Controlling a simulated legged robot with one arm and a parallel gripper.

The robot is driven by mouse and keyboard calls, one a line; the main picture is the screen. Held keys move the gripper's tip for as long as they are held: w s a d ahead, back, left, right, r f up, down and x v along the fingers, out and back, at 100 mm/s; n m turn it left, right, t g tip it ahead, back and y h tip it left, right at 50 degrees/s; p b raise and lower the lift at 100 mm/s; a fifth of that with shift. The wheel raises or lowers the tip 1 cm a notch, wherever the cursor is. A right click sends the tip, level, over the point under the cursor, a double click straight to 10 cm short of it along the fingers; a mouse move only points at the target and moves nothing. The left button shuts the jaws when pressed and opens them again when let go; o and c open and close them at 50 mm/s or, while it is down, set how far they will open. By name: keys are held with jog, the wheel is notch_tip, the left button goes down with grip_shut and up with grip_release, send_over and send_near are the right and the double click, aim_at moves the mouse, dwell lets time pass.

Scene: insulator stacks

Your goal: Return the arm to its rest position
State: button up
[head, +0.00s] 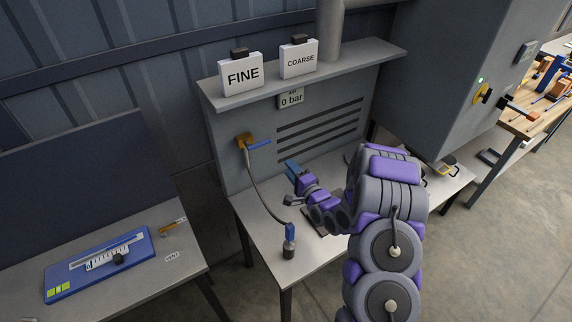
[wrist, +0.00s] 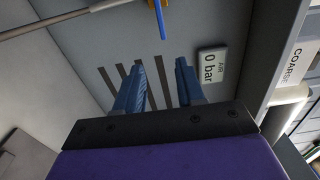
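My purple and grey arm (head: 385,200) reaches in from the lower right over the grey workbench (head: 265,225). My gripper (head: 291,168) is above the bench, in front of the slotted back panel (head: 318,128). In the wrist view its two blue fingers (wrist: 160,68) stand apart with nothing between them. The gripper is apart from the hose and the valve. My arm hides part of the bench top and whatever lies behind it.
An orange valve with a blue handle (head: 258,143) feeds a hose to a blue-topped nozzle (head: 290,235) standing on the bench. FINE (head: 242,74) and COARSE (head: 299,60) boxes sit on the shelf above. A gauge reads 0 bar (head: 291,98). A grey cabinet (head: 440,75) stands right.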

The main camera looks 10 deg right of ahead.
jog(key=shift+s, duration=0.2)
jog(key=shift+w, duration=0.1)
dwell(0.4)
jog(key=s+a+r+n+g+h+b, duration=0.1)
jog(key=s+n+g, duration=0.4)
jog(key=s, duration=1.1)
jog(key=s+a+r+n+g+h+b, duration=0.2)
jog(key=s+r+n+g+b, duration=0.2)
jog(key=s, duration=1.3)
jog(key=s+a+r+n+g+h+b, duration=0.1)
jog(key=s+r+n+g+b, duration=0.3)
jog(key=s+g, duration=0.6)
jog(key=s+n+h, duration=0.1)
jog(key=s, duration=0.5)
jog(key=shift+s+a+n+h, duration=0.15)
jog(key=shift+a+n+h, duration=0.15)
jog(key=shift+a, duration=0.05)
